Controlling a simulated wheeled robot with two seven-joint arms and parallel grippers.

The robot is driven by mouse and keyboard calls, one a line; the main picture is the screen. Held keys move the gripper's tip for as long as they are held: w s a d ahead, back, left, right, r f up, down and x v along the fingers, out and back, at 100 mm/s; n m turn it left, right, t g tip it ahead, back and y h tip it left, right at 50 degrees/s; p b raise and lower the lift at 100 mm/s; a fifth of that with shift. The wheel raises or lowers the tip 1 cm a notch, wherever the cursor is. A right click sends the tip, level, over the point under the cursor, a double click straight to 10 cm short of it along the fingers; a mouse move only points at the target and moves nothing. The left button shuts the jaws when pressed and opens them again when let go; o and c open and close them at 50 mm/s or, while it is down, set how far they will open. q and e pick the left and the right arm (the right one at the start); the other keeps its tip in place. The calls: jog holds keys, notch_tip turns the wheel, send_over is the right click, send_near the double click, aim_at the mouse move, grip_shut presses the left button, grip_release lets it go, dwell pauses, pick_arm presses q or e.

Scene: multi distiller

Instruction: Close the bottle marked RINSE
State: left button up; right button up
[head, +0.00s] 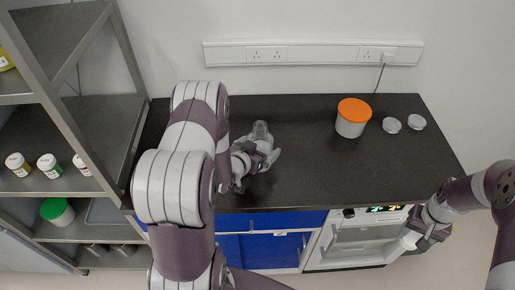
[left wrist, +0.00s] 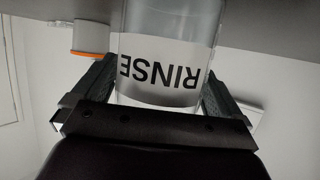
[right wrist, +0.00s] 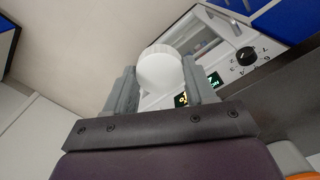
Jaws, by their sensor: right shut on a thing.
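The clear bottle marked RINSE (left wrist: 165,70) is between the fingers of my left gripper (left wrist: 160,90), which lie against its two sides. The label appears upside down in the left wrist view, and the bottle's mouth is hidden there. In the head view the bottle (head: 261,132) is on the dark counter, partly behind my left gripper (head: 258,157). My right gripper (right wrist: 160,85) is shut on a white ribbed cap (right wrist: 160,68). In the head view my right gripper (head: 424,235) is off to the right, in front of the counter, with the white cap (head: 408,240) at its tips.
A white jar with an orange lid (head: 352,117) and two small pale round pieces (head: 391,125) (head: 417,122) are on the counter (head: 310,165). Shelves with small jars (head: 48,165) stand at the left. A white appliance (head: 360,240) is under the counter. The counter's middle is clear.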

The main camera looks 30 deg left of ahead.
pick_arm(q)
jog(key=v, duration=1.2)
jog(key=shift+r+b, duration=0.15)
jog(key=shift+b, duration=0.15)
jog(key=s+d+r+g, duration=0.3)
jog(key=s+d+g, duration=0.1)
jog(key=d+g, duration=0.2)
jog(key=s+d+r+g, duration=0.3)
jog(key=s+d+g, duration=0.2)
jog(key=d+g, duration=0.1)
jog(key=shift+d+r, duration=0.2)
jog(key=shift+r, duration=0.05)
